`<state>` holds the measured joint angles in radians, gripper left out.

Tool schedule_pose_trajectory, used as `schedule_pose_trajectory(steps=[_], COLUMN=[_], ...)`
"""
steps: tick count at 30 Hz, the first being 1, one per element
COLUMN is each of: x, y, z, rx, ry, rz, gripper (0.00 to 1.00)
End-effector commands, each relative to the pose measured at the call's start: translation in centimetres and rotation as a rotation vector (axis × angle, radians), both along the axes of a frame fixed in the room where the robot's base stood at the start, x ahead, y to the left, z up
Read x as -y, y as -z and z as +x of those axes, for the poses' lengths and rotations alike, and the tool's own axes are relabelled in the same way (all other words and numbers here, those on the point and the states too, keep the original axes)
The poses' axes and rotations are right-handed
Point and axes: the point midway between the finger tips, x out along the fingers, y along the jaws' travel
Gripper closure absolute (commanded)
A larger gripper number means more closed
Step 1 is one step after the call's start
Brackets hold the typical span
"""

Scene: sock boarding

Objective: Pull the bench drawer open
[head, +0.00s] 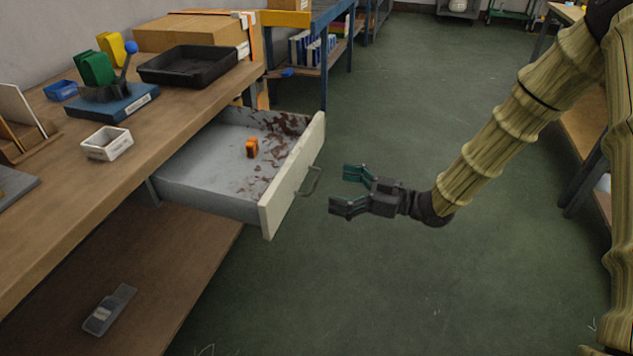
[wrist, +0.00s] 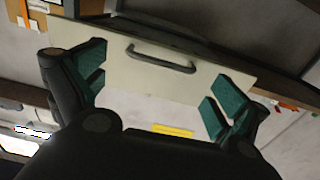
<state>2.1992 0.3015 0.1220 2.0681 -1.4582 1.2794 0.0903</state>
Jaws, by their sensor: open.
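The bench drawer (head: 205,185) stands pulled well out from under the wooden bench top (head: 170,115). Its pale front panel (head: 292,176) carries a dark bar handle (head: 311,182), which also shows in the wrist view (wrist: 160,60). Inside the drawer lie a small orange object (head: 252,148) and rust-coloured patches or flakes. My gripper (head: 346,190) is open and empty, a little to the right of the handle and apart from it. In the wrist view the handle lies ahead, between the teal finger pads (wrist: 158,90).
On the bench are a black tray (head: 188,66), a white box (head: 107,143), a blue base with a green block (head: 94,68), and a cardboard box (head: 185,33). A lower shelf (head: 160,280) holds a small clear container (head: 110,310). The green floor (head: 400,290) around my gripper is clear.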

Motion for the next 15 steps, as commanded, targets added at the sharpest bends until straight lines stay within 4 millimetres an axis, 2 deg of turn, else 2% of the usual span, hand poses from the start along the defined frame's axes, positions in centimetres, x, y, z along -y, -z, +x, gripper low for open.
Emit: schedule_pose_trajectory(steps=[9, 15], x=[2.2, 2.8], y=[-0.2, -0.2], z=[-1.0, -1.1], rx=[0.001, 0.002], ry=[-0.013, -0.011], rz=[0.001, 0.002], gripper=[0.00, 0.00])
